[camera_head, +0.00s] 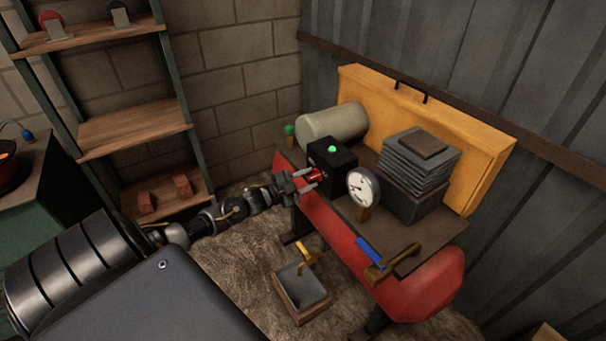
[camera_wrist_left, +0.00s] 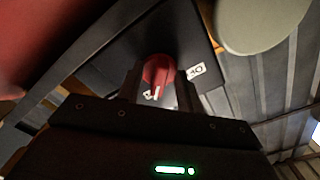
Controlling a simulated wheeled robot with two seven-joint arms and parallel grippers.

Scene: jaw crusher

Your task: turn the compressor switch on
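The compressor switch is a red rotary knob (camera_head: 316,175) with a white pointer mark, on the front of a black box (camera_head: 340,167) with a green button on top. The knob (camera_wrist_left: 158,72) sits between the two fingers of my left gripper (camera_head: 306,180) in the left wrist view. The fingers lie close against both sides of it and look shut on it. A white ON label (camera_wrist_left: 196,71) is beside the knob, and the pointer does not point at it. My right gripper is not in view.
The box stands on a red compressor tank (camera_head: 344,250) with a dial gauge (camera_head: 363,187), a finned block (camera_head: 420,165) and a brass valve with a blue handle (camera_head: 371,252). A pedal (camera_head: 301,287) is on the floor. A shelf (camera_head: 135,128) stands at left.

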